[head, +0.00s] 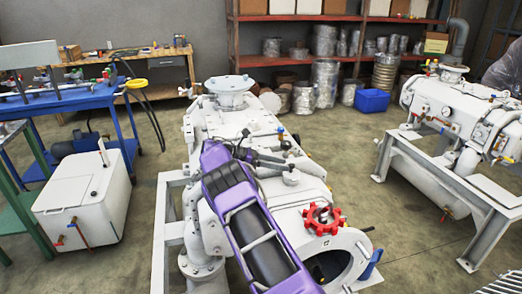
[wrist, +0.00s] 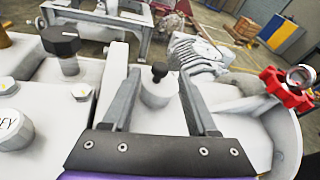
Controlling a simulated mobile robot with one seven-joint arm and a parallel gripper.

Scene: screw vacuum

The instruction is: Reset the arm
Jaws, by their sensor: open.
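My purple and black arm reaches over the large white screw vacuum machine (head: 255,128) in the middle of the head view. My gripper (wrist: 157,60) shows in the wrist view with its two grey fingers apart. Between and beyond the fingers stands a light grey cylinder with a small black knob (wrist: 159,73) on top. I cannot tell how far the fingers are from it. Nothing is seen held. A red handwheel (head: 323,219) sits at the machine's front right; it also shows at the right in the wrist view (wrist: 285,92).
A second white machine (head: 450,115) stands on a grey frame at the right. A white box (head: 84,202) and a blue cart (head: 65,105) stand at the left. Shelving (head: 300,60) lines the back, with a blue bin (head: 372,101) before it. Floor is clear between the machines.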

